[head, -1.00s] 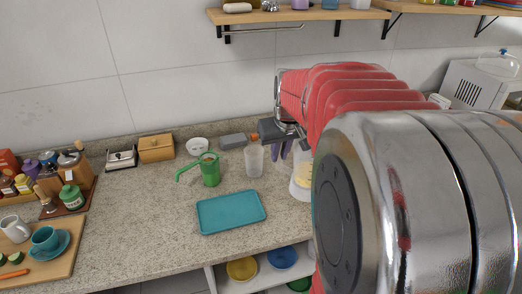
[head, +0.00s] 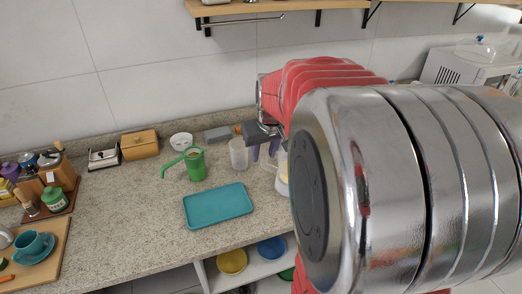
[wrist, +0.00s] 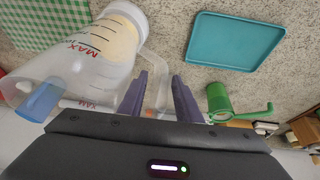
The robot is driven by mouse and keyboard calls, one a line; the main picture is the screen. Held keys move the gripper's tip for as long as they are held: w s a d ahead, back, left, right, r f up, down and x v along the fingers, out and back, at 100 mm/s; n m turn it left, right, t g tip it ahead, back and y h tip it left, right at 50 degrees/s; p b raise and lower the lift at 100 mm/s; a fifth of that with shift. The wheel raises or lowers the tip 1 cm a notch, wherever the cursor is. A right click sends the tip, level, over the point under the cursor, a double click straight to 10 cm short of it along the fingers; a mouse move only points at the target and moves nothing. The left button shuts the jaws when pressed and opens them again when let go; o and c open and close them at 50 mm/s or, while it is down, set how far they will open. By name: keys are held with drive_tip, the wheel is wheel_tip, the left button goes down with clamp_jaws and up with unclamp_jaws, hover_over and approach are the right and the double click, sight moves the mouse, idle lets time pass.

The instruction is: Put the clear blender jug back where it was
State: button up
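The clear blender jug (wrist: 75,62) fills the left of the wrist view, with red MAX lettering, dark marks, a pale yellowish patch at its end and a clear handle (wrist: 158,68) towards my gripper. In the head view only a slice of the jug (head: 282,184) shows, on the counter beside my arm, which hides the rest. My gripper (wrist: 159,88) is open, its two purple-grey fingers apart. The jug's handle lies in front of and between the fingers in the wrist view; I cannot tell whether they touch it. In the head view my gripper (head: 264,152) is low over the counter.
A clear cup (head: 238,154) and a green can with a spout (head: 196,166) stand left of my gripper. A teal tray (head: 218,205) lies in front. A white bowl (head: 181,140) and wooden box (head: 140,145) are at the back. A wall shelf (head: 290,5) hangs above.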

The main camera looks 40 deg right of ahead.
drive_tip(key=shift+r, duration=0.1)
drive_tip(key=v, duration=1.2)
drive_tip(key=shift+a, duration=0.1)
idle(0.3)
drive_tip(key=s+a+f+n+y, duration=0.1)
drive_tip(key=s+a+f, duration=0.3)
drive_tip(key=a, duration=0.7)
drive_tip(key=s+a+f+n+t+y, duration=0.1)
drive_tip(key=s+a+f, duration=0.3)
drive_tip(key=a, duration=0.8)
drive_tip(key=s+n, duration=0.1)
drive_tip(key=s, duration=0.1)
drive_tip(key=shift+s+f+n, duration=0.15)
drive_tip(key=shift+s+n, duration=0.15)
drive_tip(key=shift+s, duration=0.05)
